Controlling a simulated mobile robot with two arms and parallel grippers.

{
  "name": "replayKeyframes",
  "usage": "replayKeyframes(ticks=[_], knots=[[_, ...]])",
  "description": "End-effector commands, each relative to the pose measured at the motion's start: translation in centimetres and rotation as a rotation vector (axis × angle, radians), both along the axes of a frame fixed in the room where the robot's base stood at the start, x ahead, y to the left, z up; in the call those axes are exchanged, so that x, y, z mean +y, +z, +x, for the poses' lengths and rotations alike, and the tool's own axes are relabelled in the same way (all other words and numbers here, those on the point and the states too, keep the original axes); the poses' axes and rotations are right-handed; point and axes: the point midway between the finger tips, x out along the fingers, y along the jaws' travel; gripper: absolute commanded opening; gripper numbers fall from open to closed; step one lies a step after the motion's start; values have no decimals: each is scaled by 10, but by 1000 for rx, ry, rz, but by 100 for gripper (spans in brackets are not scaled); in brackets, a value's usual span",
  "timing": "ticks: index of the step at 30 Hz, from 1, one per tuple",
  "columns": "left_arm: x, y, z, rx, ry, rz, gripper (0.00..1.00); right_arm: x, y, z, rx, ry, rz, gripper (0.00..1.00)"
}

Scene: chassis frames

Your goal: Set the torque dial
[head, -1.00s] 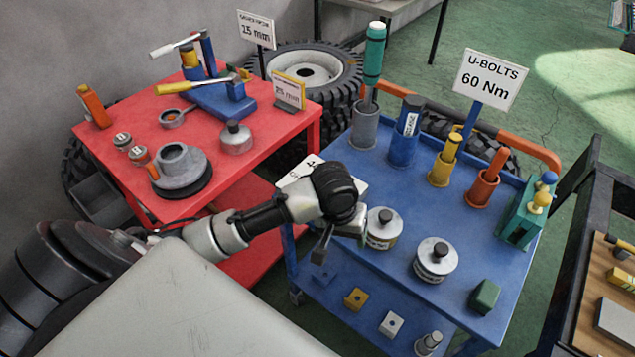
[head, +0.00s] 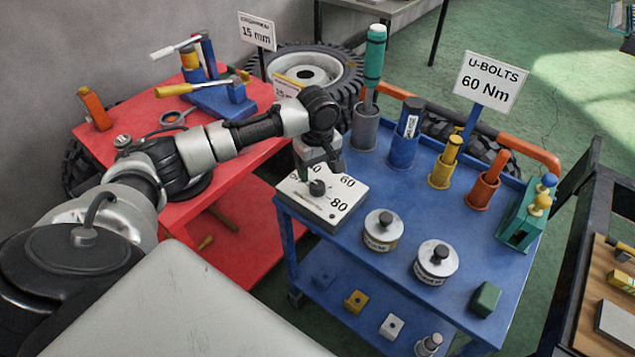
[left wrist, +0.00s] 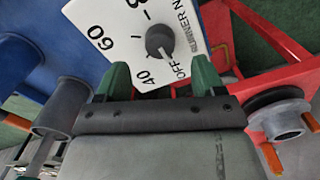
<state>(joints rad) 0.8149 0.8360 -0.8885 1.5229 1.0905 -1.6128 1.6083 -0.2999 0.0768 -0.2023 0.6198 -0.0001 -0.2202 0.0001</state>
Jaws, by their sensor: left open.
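The torque dial is a white plate (head: 338,213) at the left corner of the blue cart, with a dark round knob (head: 317,187). The plate's marks 60 and 80 show in the head view; the left wrist view also shows OFF and 40 beside the knob (left wrist: 159,41). A pale line on the knob seems to point toward OFF. My left gripper (head: 322,167) is open above and just behind the knob, its fingers pointing down. Its green-looking fingertips (left wrist: 162,76) are apart, with nothing between them. A sign (head: 488,82) reads U-BOLTS 60 Nm. My right gripper is out of view.
Two round lidded tins (head: 383,229) (head: 436,261) stand right of the dial. A grey cup (head: 365,127) with a green-handled tool and several coloured holders line the cart's back. The red cart (head: 245,255) with tools lies left, under my arm.

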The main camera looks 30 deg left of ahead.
Motion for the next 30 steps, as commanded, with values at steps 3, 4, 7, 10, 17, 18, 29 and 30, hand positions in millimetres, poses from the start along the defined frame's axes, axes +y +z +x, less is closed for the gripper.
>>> replayKeyframes(ticks=[3,4,7,10,17,18,29,30], knots=[[0,-23,-1,4,-1,2,68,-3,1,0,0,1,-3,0],[0,-28,-1,3,-1,1,68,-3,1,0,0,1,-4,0],[0,-42,0,1,-1,2,68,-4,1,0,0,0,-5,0],[0,-52,-1,1,-2,0,68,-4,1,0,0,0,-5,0],[0,-58,0,0,-3,1,68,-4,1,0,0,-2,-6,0],[0,-58,0,0,-3,1,68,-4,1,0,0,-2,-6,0],[0,-58,0,0,-3,1,30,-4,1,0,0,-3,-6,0],[0,-58,0,0,-3,1,24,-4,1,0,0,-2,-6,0]])
